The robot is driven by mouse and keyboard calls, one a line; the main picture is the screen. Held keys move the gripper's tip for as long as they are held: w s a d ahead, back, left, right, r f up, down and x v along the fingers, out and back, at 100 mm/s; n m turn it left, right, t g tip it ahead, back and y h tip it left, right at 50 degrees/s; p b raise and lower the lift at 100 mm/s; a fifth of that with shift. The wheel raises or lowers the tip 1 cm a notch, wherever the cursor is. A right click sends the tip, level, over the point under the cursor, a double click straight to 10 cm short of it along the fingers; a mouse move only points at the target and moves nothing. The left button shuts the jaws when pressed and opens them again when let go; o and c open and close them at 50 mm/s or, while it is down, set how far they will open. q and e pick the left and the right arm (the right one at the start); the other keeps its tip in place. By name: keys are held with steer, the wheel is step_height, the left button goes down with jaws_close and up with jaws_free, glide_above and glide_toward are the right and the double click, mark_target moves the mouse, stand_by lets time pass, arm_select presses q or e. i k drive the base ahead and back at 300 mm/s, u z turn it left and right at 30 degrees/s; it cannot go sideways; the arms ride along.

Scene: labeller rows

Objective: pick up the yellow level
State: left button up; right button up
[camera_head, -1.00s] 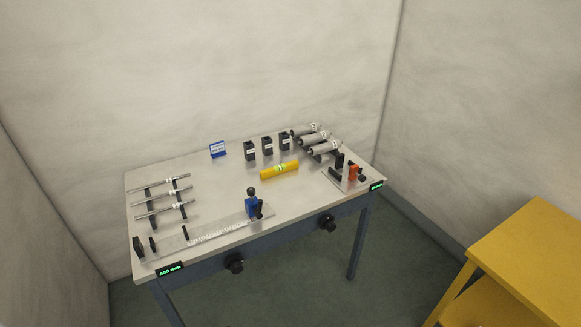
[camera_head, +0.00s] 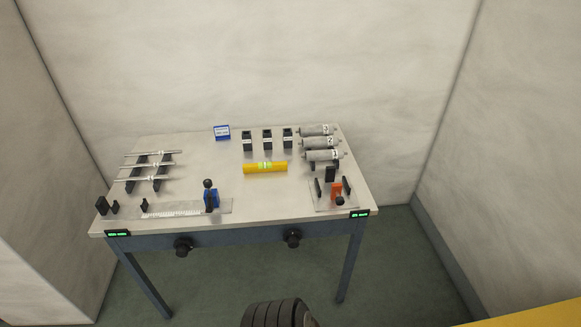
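The yellow level (camera_head: 265,168) lies on the light grey tabletop (camera_head: 215,178), a little right of its middle. It is a short bar with a bright green vial in the centre, lying nearly left to right. Nothing covers it and nothing touches its ends. Neither of my grippers is in view.
Black holders (camera_head: 267,140) stand behind the level, with grey cylinders (camera_head: 320,142) to their right.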

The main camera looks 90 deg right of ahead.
mark_target(274, 166)
steer(key=k, duration=0.1)
steer(key=z, duration=1.2)
